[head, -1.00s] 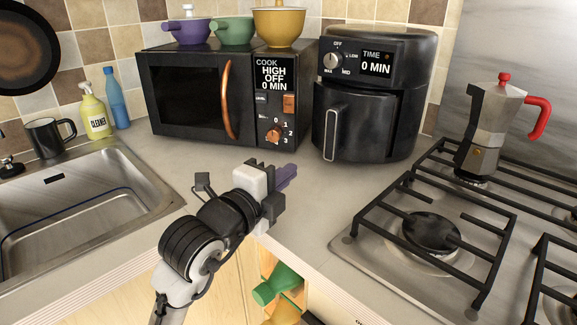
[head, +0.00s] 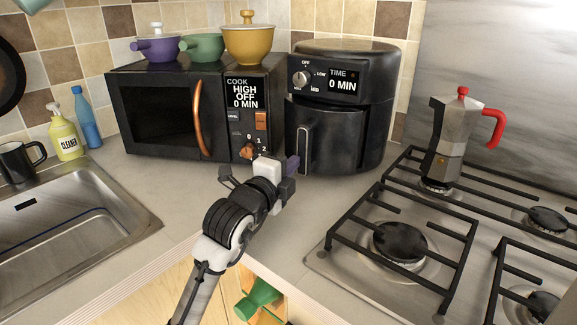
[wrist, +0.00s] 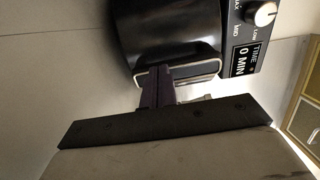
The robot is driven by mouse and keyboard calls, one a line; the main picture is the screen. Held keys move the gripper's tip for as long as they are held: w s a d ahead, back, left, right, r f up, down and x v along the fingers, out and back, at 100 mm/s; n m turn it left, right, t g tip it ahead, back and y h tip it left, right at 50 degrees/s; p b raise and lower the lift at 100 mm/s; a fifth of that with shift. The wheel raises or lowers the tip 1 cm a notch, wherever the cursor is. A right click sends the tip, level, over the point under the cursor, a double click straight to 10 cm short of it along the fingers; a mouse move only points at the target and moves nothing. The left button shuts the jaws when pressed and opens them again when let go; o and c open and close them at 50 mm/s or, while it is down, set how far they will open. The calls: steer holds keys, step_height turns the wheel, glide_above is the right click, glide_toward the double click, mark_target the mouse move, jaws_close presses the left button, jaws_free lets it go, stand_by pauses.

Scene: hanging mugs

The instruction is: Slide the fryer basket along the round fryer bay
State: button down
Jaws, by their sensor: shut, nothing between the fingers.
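The black air fryer (head: 385,85) stands on the counter right of the microwave. Its fryer basket (head: 345,140) appears pushed into the round bay, with a silver-edged upright handle (head: 304,148) on the front. My gripper (head: 292,165) is at the left of the handle, its purple fingers close together and empty. In the wrist view my gripper (wrist: 157,85) overlaps the end of the handle (wrist: 205,70), with the dark basket front (wrist: 165,30) beyond. I cannot tell whether the fingers touch the handle.
The black microwave (head: 165,115) stands left of the fryer, with several coloured pots on top. The stove (head: 340,262) with its grates and a moka pot (head: 448,140) is at the right. A sink (head: 70,220) is at the left. Bare counter lies before the fryer.

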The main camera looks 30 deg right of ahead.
steer(key=shift+w+d+f, duration=0.1)
steer(key=shift+w+d, duration=0.05)
steer(key=shift+d, duration=0.2)
steer(key=b+x, duration=0.2)
steer(key=x, duration=0.1)
steer(key=shift+w+d, duration=0.2)
steer(key=shift+d, duration=0.15)
steer(key=shift+s+a, duration=0.1)
